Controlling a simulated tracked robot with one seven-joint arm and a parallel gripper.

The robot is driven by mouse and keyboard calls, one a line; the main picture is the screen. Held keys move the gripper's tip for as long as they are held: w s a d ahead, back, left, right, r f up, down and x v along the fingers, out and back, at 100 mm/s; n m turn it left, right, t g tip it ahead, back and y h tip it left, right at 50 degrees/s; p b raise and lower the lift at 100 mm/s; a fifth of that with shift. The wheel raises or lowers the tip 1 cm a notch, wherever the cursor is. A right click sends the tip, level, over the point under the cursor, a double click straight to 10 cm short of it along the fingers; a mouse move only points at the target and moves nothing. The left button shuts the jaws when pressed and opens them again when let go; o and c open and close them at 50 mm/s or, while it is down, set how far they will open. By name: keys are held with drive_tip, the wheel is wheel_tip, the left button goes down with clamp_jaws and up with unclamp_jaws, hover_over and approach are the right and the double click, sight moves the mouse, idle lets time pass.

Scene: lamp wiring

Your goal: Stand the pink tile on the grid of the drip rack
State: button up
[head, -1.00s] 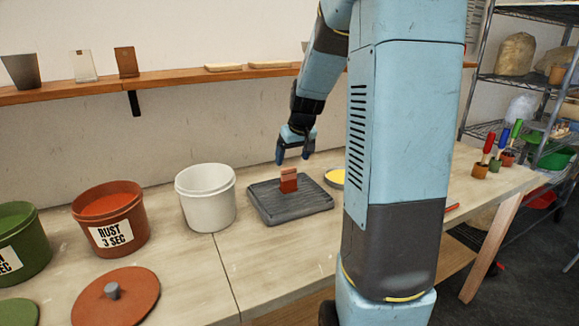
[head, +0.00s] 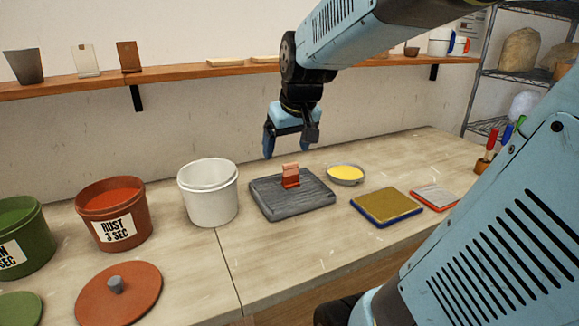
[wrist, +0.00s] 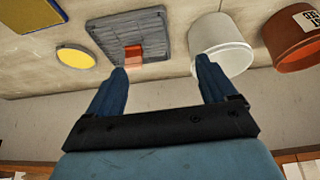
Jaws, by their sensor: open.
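The pink tile (head: 291,171), with a darker red lower part, stands upright on the grey ridged drip rack (head: 308,205) on the bench. In the wrist view the tile (wrist: 133,54) shows near the near edge of the rack (wrist: 154,25). My gripper (head: 286,151) is open and empty, with its fingers pointing down above and behind the tile, apart from it. The wrist view shows the two blue fingers (wrist: 162,76) spread wide with nothing between them.
Left of the rack stand a white bucket (head: 210,199), a rust bucket (head: 110,190) and a green bucket (head: 22,262). A yellow dish (head: 346,173) and a gold-topped pad (head: 386,212) lie to the right. A wall shelf (head: 190,77) runs behind.

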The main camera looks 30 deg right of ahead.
drive_tip(key=s+a, duration=0.3)
drive_tip(key=s, duration=0.8)
drive_tip(key=shift+s+a+r+t, duration=0.15)
drive_tip(key=shift+s+t, duration=0.15)
